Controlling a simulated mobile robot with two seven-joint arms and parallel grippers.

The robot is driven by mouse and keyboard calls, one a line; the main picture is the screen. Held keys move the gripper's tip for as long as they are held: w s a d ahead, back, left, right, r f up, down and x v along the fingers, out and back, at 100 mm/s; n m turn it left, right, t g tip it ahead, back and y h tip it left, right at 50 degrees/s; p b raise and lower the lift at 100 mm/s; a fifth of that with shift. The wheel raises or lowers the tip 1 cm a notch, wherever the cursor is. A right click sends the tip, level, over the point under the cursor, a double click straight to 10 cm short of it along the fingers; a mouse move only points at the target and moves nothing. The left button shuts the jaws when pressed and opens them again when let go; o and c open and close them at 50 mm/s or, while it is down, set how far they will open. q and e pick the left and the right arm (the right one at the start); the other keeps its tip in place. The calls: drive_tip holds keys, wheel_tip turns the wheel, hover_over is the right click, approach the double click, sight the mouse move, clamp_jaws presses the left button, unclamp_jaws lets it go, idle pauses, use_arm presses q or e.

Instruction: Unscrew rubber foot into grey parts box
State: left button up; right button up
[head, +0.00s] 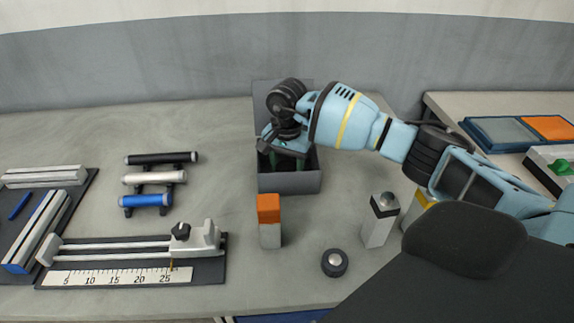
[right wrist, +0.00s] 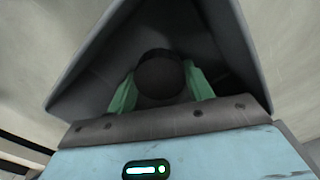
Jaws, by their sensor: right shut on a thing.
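The grey parts box (head: 290,183) stands open on the bench, its raised lid behind my right gripper. My right gripper (head: 287,162) points down into the box opening, its green fingers partly hidden by the front wall. In the right wrist view, the fingers are shut on a dark round piece (right wrist: 162,75), apparently the rubber foot, with the dark box interior around it. The head view does not show this held piece clearly. My left gripper is not in view.
An orange-topped grey block (head: 269,222), a grey post with a dark top (head: 381,220) and a round black piece (head: 334,263) stand in front of the box. A ruled rail fixture (head: 130,262) and three short cylinders (head: 148,179) lie left. Bare bench lies between cylinders and box.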

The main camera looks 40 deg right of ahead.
sight(286, 167)
drive_tip(key=shift+f, duration=0.15)
drive_tip(key=o, duration=1.1)
wheel_tip(286, 167, up, 12)
drive_tip(key=shift+r, duration=0.15)
drive_tip(key=shift+a, duration=0.1)
